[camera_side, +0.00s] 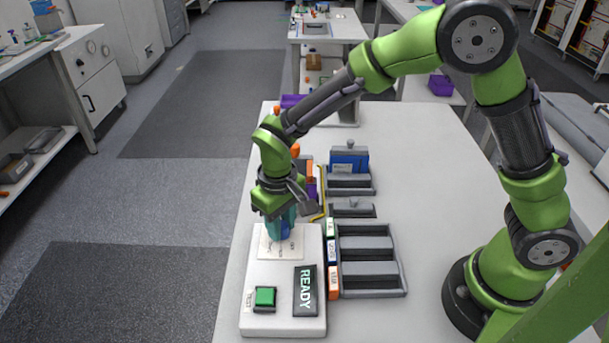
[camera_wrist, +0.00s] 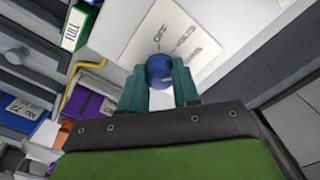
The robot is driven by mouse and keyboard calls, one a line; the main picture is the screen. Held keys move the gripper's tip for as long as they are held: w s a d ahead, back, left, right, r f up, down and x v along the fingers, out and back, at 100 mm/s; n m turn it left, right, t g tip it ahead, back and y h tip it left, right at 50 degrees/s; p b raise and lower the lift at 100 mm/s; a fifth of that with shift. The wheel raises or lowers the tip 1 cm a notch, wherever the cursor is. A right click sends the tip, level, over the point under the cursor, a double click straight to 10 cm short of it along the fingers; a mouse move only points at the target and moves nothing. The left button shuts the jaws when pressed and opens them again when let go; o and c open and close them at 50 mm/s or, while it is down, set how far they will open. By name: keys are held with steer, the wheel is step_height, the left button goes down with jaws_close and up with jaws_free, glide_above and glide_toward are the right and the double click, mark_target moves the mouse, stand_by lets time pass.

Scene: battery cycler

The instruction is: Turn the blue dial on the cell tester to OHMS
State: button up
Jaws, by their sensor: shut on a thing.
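The cell tester (camera_side: 257,325) is a white box at the front of the table. In the side view my gripper (camera_side: 281,226) covers most of the dial. Which word the dial points at cannot be told. The tester also has a green button (camera_side: 265,297) and a dark display (camera_side: 306,291) reading READY.
A grey slotted rack (camera_side: 370,292) stands right of the tester, with small coloured labelled blocks (camera_side: 333,252) between them. Behind are a blue cell (camera_side: 349,161) in a grey holder and a yellow bent piece (camera_side: 319,208).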

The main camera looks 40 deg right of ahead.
mark_target(287, 226)
stand_by(0.3)
steer(key=o, duration=1.1)
steer(key=shift+c, duration=0.2)
step_height(287, 226, up, 17)
steer(key=s+d+r+m+t+y, duration=0.2)
steer(key=s+d+t, duration=0.5)
steer(key=s+d, duration=0.7)
steer(key=r+m, duration=0.1)
steer(key=m, duration=0.1)
steer(key=shift+m, duration=0.3)
